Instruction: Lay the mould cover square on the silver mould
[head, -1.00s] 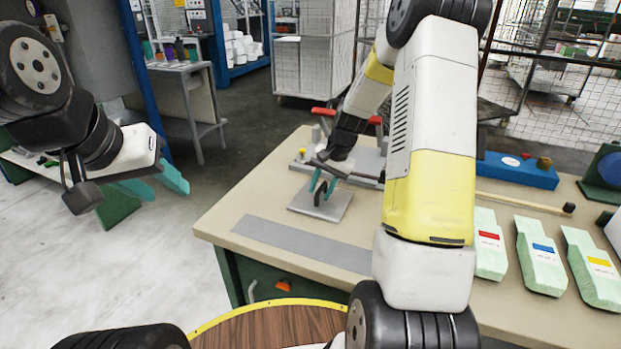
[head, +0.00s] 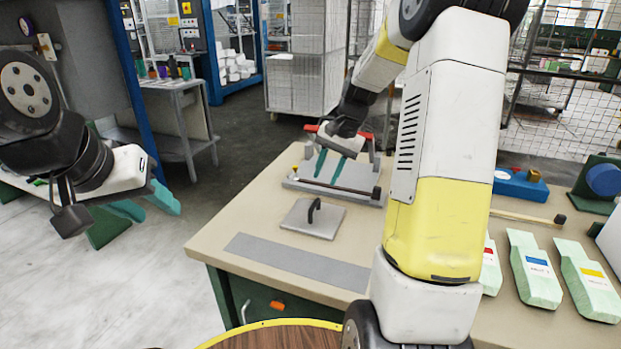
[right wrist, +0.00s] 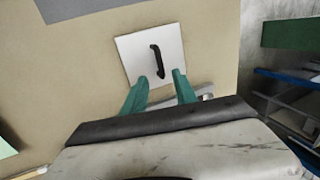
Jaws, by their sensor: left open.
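The mould cover (head: 298,220), a flat silver square plate with a black upright handle (head: 314,209), lies on the table in front of a grey plate-like fixture (head: 300,180) with red-handled clamps, which appears to be the silver mould. The cover also shows in the right wrist view (right wrist: 132,45). My right gripper (head: 330,164) is open and empty, raised above the grey fixture, behind the cover and clear of its handle. In the right wrist view its teal fingers (right wrist: 160,82) are apart near the plate's edge. My left gripper (head: 150,203) is open and empty, left of the table.
A rod with a black knob (head: 376,193) crosses the fixture's front. Pale green foam pieces (head: 536,272) with coloured labels and a blue block (head: 520,187) are at the right. My right arm hides the table's middle.

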